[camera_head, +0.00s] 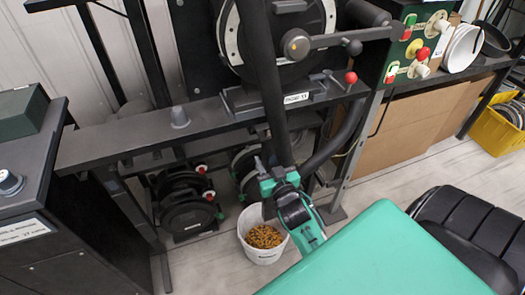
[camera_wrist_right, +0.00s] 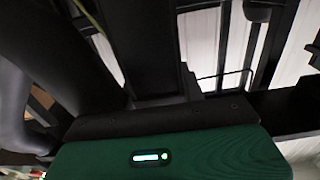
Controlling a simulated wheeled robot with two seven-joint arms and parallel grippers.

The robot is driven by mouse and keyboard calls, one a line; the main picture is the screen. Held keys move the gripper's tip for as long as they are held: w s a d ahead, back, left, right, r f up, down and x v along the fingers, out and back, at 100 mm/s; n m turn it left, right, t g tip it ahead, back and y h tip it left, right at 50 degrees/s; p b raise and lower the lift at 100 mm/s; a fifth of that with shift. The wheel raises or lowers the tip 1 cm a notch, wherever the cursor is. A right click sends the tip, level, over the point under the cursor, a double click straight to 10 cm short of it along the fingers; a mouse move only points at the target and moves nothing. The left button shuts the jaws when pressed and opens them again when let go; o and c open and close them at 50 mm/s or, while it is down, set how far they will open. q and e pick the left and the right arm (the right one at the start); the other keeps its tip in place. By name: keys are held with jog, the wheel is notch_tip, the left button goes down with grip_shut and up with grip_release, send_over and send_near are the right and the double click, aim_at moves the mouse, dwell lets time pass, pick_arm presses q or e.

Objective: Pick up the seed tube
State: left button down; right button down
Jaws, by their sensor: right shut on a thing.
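The seed tube (camera_head: 268,75) is a long black tube that hangs from the machine in front of the round housing. It runs down to my right gripper (camera_head: 268,172), which is shut on its lower part. The gripper hides part of the tube, and a dark end shows just above a white bucket (camera_head: 262,255) of yellow-brown grains. In the right wrist view, thick dark tube shapes (camera_wrist_right: 55,55) pass close by the gripper's green housing; the fingertips are not clear there. My left gripper is not in view.
A dark machine frame (camera_head: 120,145) with a bench bar stands around the tube. Black reels (camera_head: 187,205) sit on the floor to the left of the bucket. A green control box (camera_head: 412,45) and cardboard (camera_head: 400,130) stand at right. A yellow crate (camera_head: 495,130) is far right.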

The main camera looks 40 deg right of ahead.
jog(key=v, duration=1)
jog(key=shift+r+p, duration=0.2)
jog(key=shift+p, duration=0.1)
jog(key=shift+w+p, duration=0.1)
jog(key=shift+p, duration=0.2)
jog(key=shift+a, duration=0.1)
jog(key=p+v, duration=0.2)
jog(key=v, duration=0.9)
jog(key=shift+a, duration=0.15)
dwell(1.0)
